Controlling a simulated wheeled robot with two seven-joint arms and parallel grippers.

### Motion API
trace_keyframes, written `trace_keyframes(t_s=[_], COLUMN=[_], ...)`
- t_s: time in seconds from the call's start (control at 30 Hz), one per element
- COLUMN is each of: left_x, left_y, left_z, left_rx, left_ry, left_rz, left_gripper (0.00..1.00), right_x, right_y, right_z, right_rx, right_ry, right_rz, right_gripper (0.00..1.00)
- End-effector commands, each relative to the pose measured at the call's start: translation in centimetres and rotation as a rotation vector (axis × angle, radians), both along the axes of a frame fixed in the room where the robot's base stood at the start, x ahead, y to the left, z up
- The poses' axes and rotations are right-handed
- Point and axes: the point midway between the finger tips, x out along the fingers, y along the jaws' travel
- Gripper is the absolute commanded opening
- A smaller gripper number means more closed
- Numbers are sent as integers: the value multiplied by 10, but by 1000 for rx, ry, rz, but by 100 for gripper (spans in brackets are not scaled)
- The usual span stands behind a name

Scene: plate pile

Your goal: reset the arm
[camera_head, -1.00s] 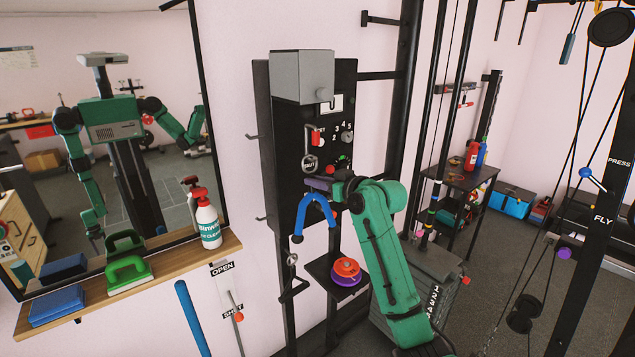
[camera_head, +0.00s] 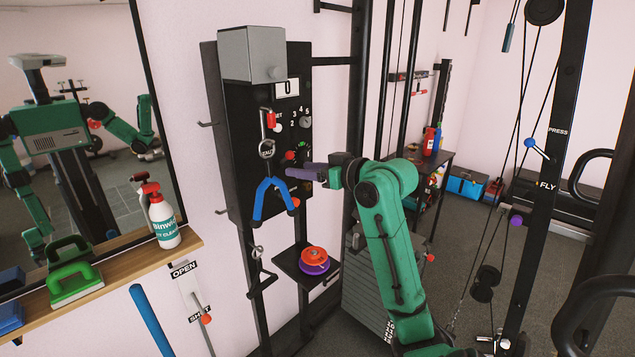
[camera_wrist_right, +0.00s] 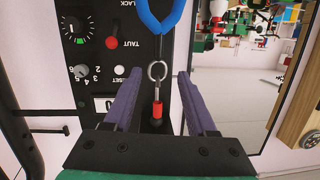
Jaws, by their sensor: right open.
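My right gripper (camera_head: 303,172) has purple fingers and is open and empty, just right of the blue handle in the head view. In the right wrist view its fingers (camera_wrist_right: 162,105) stand apart, with a red-ended hook and metal ring (camera_wrist_right: 157,72) seen between and beyond them. My left gripper is not in direct view.
The panel has knobs, a red button and a counter (camera_head: 287,87) reading 0. Orange and purple discs (camera_head: 314,260) lie on a small black shelf (camera_head: 290,263) below. A wooden ledge (camera_head: 120,262) with a spray bottle (camera_head: 163,222) is at left under a mirror. Cable-machine uprights stand at right.

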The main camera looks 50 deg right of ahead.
Motion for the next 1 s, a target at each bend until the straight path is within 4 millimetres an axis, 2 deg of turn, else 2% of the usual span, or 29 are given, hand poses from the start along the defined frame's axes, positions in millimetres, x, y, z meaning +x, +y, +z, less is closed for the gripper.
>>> trace_keyframes(t_s=[0.03, 0.1, 0.23, 0.53, 0.63, 0.67, 0.77, 0.8, 0.87, 0.9, 0.97, 1.0], left_x=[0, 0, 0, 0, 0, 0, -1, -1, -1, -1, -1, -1], left_y=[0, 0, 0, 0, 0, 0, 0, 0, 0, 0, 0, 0], left_z=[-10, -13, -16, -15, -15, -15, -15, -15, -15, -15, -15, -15], left_rx=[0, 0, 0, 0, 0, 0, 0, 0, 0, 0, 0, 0], left_ry=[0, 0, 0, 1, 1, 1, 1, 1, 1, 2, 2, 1], left_rz=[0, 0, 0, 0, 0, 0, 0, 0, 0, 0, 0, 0], left_gripper=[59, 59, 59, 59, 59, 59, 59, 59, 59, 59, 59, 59], right_x=[-13, -27, -42, -45, -36, -30, -3, 8, 20, 25, 26, 23], right_y=[-1, -1, -1, -2, -7, -11, -28, -35, -42, -44, -44, -41], right_z=[-2, 3, 7, 10, -4, -15, -76, -111, -168, -206, -263, -302], right_rx=[-3, -3, 0, 1, 27, 46, 132, 166, 205, 222, 236, 238], right_ry=[-2, -3, -1, 0, 20, 35, 120, 166, 241, 292, 369, 422], right_rz=[-2, -2, 0, 0, -7, -14, -59, -84, -123, -147, -181, -200], right_gripper=[57, 57, 57, 57, 57, 57, 57, 57, 57, 57, 57, 57])
